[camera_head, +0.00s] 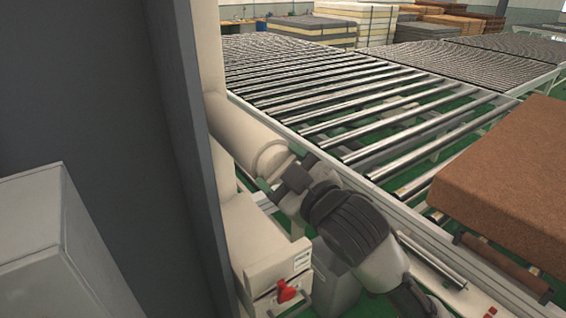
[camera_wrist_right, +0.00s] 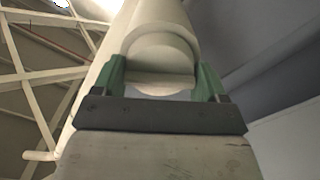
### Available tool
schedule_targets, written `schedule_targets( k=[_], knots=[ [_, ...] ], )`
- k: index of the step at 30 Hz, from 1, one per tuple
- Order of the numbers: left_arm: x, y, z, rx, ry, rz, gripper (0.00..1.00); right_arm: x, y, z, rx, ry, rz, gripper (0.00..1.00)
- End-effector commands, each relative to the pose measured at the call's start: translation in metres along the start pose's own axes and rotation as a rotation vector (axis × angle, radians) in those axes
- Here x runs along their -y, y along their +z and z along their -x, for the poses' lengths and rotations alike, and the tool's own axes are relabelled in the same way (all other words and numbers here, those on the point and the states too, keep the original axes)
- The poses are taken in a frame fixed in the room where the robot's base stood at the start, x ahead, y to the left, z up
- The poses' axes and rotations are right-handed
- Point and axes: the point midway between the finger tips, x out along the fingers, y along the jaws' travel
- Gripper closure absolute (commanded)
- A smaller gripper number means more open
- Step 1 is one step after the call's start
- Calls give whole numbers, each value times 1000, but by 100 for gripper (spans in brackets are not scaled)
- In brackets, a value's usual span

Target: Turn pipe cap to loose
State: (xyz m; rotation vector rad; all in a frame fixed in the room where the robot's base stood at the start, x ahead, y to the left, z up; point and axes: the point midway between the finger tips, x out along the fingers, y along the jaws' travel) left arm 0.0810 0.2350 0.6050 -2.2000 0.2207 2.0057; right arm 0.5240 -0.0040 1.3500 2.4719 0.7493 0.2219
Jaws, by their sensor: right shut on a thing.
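The pipe cap (camera_head: 273,158) is the cream round end of a thick cream pipe (camera_head: 235,128) that slants down along the side of the roller conveyor. My right gripper (camera_head: 284,176) is at this end, its dark wrist coming from the lower right. In the right wrist view, the two green fingers of my right gripper (camera_wrist_right: 162,82) stand on either side of the cap (camera_wrist_right: 160,55) and are shut on it. My left gripper is not in view.
A roller conveyor (camera_head: 330,100) runs behind, with a brown mattress (camera_head: 510,180) at the right. A cream box (camera_head: 265,250) with a red knob (camera_head: 287,292) sits below the pipe. A dark grey panel (camera_head: 110,100) fills the left. Stacked mattresses (camera_head: 365,22) stand far back.

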Motion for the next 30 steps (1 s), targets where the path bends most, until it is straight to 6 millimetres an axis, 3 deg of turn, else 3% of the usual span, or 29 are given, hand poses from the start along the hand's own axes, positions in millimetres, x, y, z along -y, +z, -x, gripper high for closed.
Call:
schedule_targets(
  k=[15,30],
  knots=[
    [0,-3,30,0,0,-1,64,0,-1,0,3,-2,-435,51],
    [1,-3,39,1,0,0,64,1,0,0,2,-1,-589,51]
  ],
)
